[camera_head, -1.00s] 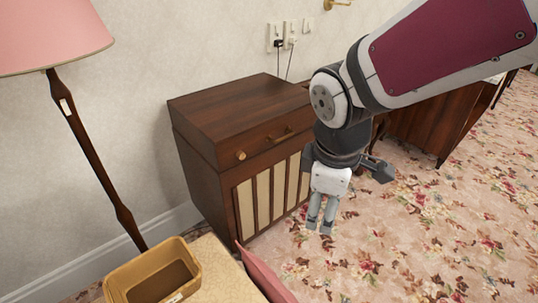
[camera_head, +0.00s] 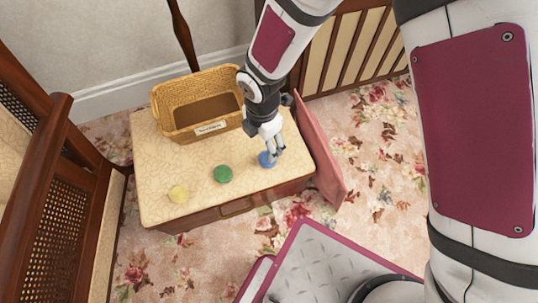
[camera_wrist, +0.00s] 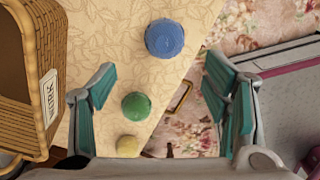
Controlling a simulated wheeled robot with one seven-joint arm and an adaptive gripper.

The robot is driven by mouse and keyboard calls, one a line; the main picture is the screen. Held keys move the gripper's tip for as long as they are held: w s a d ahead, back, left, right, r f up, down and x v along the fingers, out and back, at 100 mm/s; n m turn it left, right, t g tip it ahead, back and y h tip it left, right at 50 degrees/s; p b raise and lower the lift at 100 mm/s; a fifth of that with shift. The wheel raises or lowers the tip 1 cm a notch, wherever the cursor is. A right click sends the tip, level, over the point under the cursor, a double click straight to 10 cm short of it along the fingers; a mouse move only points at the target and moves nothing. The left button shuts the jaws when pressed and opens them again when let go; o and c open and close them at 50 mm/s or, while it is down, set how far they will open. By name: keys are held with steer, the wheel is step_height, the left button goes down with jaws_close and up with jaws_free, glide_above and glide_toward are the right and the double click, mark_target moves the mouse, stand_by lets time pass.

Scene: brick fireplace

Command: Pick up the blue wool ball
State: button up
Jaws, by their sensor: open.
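The blue wool ball (camera_head: 267,159) lies on the cream patterned top of a small wooden chest (camera_head: 205,200), near its right end. In the wrist view the blue ball (camera_wrist: 165,38) is at the top middle, whole and unhidden, beyond the fingertips and roughly centred between their two sides. My gripper (camera_head: 273,150) points down close above the ball in the head view and partly overlaps it. In the wrist view my gripper (camera_wrist: 160,78) is open, its teal pads wide apart with nothing held. I cannot tell the exact height between fingertips and ball.
A green ball (camera_head: 223,174) and a yellow ball (camera_head: 178,194) lie left of the blue one. A labelled wicker basket (camera_head: 175,104) stands at the back of the top. A pink cushion-like panel (camera_head: 319,150) leans at the right end. A cane-sided chair (camera_head: 50,215) stands left.

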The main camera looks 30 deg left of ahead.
mark_target(264, 156)
step_height(264, 156, down, 6)
steer(key=shift+r+b, duration=0.2)
steer(key=shift+b, duration=0.7)
steer(key=shift+w+d+f+b, duration=0.1)
steer(key=shift+d+f+b, duration=0.1)
steer(key=shift+f+b, duration=0.85)
steer(key=shift+w+d+f+b, duration=0.15)
steer(key=shift+f+b, duration=0.3)
steer(key=shift+f, duration=1.15)
steer(key=shift+s, duration=0.1)
steer(key=shift+r, duration=0.1)
steer(key=c, duration=1.2)
